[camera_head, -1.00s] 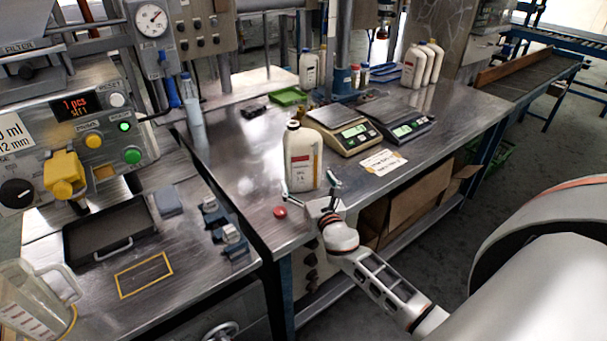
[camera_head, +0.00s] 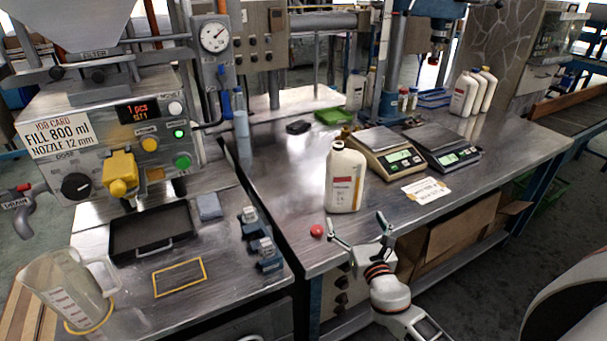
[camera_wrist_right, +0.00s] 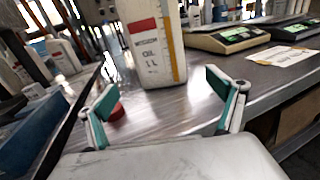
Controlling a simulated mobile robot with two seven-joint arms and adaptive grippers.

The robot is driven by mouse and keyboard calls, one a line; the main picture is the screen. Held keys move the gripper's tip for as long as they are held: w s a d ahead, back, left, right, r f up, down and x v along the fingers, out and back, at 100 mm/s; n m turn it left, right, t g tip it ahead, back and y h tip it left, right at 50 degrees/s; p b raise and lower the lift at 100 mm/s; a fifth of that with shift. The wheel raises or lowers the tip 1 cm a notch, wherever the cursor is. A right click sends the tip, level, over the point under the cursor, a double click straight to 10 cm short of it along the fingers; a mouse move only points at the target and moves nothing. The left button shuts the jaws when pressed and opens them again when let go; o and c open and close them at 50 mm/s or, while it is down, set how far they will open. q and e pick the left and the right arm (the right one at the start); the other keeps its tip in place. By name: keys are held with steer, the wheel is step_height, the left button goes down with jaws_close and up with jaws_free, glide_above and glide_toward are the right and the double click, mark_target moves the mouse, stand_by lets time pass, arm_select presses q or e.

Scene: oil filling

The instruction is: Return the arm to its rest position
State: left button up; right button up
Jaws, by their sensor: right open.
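My right gripper (camera_head: 358,230) is open and empty at the front edge of the steel bench, in front of the white oil bottle (camera_head: 344,180). In the right wrist view its two teal-padded fingers (camera_wrist_right: 168,103) are spread apart with nothing between their tips. The bottle (camera_wrist_right: 150,40) stands upright on the bench beyond the fingers, its top cut off in that view. A red cap (camera_head: 317,231) lies on the bench near the left finger; it also shows in the wrist view (camera_wrist_right: 117,111). My left gripper is not in view.
Two scales (camera_head: 382,150) and a paper card (camera_head: 426,189) sit right of the bottle. The filling machine (camera_head: 110,130), a black tray (camera_head: 150,232) and a clear measuring jug (camera_head: 68,290) are at left. More white bottles (camera_head: 473,92) stand at the back. The floor at right is open.

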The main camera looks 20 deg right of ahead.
steer(key=s+a+f+m+g, duration=0.1)
steer(key=s+f+m+g, duration=0.3)
steer(key=s+m, duration=0.9)
steer(key=s+a+f+m+g, duration=0.15)
steer(key=s+m+g, duration=0.45)
steer(key=s+m, duration=0.65)
steer(key=w+a+f+m+t+y, duration=0.2)
steer(key=a+f+y, duration=0.5)
steer(key=a+f, duration=0.6)
steer(key=a+m+t, duration=0.1)
steer(key=a, duration=0.2)
steer(key=shift+w+a+f, duration=0.2)
steer(key=shift+f, duration=0.1)
